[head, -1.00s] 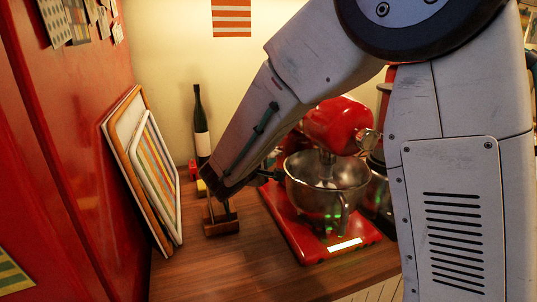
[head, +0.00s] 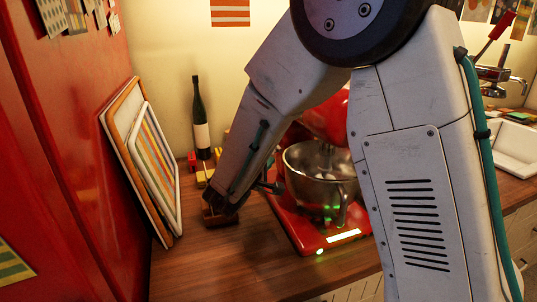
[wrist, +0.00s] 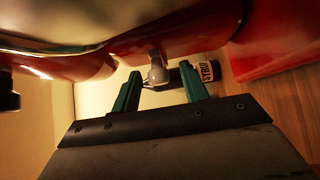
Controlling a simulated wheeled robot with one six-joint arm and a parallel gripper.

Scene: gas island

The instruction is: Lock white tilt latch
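The red stand mixer (head: 325,122) stands on the wooden counter with its metal bowl (head: 318,172) on its red base (head: 310,232). My gripper (head: 272,184) is low at the mixer's left side in the head view, mostly hidden by my arm. In the wrist view my gripper (wrist: 160,68) shows two teal fingers spread apart. A pale rounded knob (wrist: 157,76), which looks like the white tilt latch, sits between the fingertips against the red mixer body (wrist: 185,38). Whether a finger touches it, I cannot tell. The latch is hidden in the head view.
A dark bottle (head: 201,125) stands behind my forearm. Framed boards (head: 155,165) lean on the red wall at left. A white sink (head: 515,150) is at right. The front counter is clear.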

